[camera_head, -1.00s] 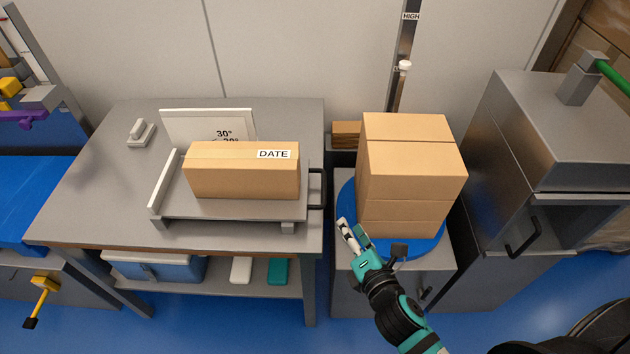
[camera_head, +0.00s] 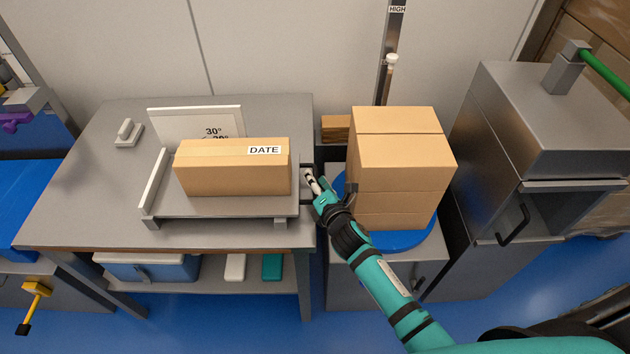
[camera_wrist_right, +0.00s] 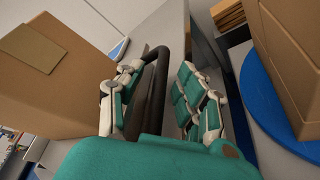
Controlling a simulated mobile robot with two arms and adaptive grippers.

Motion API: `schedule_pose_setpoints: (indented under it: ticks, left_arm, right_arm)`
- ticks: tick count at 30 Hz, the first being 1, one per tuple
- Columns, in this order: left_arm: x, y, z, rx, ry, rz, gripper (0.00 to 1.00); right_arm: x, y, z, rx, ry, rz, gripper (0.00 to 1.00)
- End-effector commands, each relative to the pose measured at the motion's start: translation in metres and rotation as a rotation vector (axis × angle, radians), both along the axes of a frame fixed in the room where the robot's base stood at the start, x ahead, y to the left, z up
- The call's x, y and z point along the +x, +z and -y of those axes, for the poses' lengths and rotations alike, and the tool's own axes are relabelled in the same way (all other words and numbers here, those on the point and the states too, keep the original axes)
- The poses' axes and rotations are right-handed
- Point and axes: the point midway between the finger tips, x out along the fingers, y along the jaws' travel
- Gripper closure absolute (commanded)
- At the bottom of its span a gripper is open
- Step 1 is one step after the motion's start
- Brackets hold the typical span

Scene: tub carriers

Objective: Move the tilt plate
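The tilt plate (camera_head: 205,206) is a grey plate on the metal table, with a white upright fence on its left side. A cardboard box labelled DATE (camera_head: 232,178) lies on it. Its black handle, on the right edge, shows in the right wrist view (camera_wrist_right: 153,92). My right gripper (camera_head: 313,184) is at this handle. In the right wrist view my right gripper (camera_wrist_right: 162,100) is open, with the handle between its fingers. The handle is close to the left finger, with a gap to the right finger. My left gripper is not in view.
A white angle board marked 30° (camera_head: 195,123) stands behind the box. Stacked cartons (camera_head: 400,165) stand on a blue turntable (camera_head: 403,241) just right of my right gripper. A grey cabinet (camera_head: 545,120) stands further right. The table's front left is clear.

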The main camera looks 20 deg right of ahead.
Motion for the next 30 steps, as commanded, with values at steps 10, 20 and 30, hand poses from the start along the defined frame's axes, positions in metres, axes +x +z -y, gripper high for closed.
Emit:
schedule_pose_setpoints:
  ticks: [10,20,30]
  left_arm:
    - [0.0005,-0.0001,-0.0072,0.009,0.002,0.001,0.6]
    - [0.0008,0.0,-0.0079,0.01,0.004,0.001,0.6]
    - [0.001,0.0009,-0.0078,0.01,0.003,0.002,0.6]
  right_arm:
    - [0.0037,-0.0008,-0.0002,0.001,0.0,0.0,0.65]
    - [0.0034,-0.0009,-0.0001,0.001,0.0,0.0,1.0]
    - [0.0033,-0.0001,0.0,0.0,-0.001,-0.001,1.0]
